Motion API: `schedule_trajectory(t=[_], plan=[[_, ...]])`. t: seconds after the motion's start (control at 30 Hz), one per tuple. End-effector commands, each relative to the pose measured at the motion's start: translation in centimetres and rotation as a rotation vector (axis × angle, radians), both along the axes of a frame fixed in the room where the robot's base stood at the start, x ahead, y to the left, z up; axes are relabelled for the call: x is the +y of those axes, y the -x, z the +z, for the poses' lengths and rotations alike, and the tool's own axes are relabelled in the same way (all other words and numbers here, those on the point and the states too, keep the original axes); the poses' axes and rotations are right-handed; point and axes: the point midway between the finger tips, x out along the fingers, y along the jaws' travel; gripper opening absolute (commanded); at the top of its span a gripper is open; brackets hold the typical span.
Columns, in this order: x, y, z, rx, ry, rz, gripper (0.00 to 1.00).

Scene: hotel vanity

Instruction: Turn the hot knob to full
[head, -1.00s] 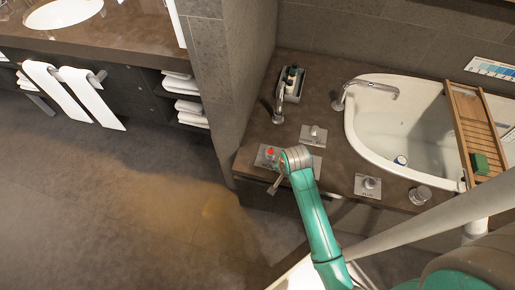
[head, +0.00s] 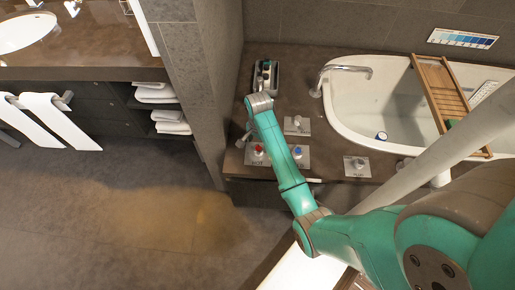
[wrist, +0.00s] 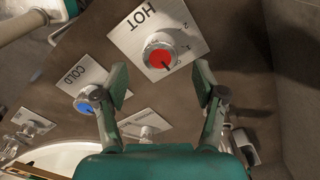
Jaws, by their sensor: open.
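The hot knob (wrist: 160,55) is a pale metal dial with a red cap, on a light plate marked HOT (wrist: 127,40). A dark pointer line on the cap points down-right in the wrist view, toward small scale marks too small to read surely. The knob also shows in the head view (head: 258,150), near the counter's front left corner. My gripper (wrist: 162,84) is open and empty. In the wrist view its two fingers lie below the knob, one to each side, apart from it. In the head view my arm partly crowds this area, and the fingers are hard to make out.
The blue-capped cold knob (wrist: 87,100) sits beside the hot plate, near my left finger in the wrist view. More plated knobs (head: 297,122) and (head: 357,164) stand on the counter. A tap (head: 340,69), bathtub (head: 400,110) and bottle tray (head: 265,76) are close by.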

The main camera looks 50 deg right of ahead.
Motion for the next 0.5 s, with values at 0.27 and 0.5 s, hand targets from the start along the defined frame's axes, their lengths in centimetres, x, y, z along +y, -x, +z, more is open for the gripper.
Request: schedule_trajectory(t=[0.27,0.5], plan=[[0.0,0.0,-4.0,0.001,0.000,0.001,0.70],[0.0,0.0,-5.0,-0.001,0.000,0.001,0.70]])
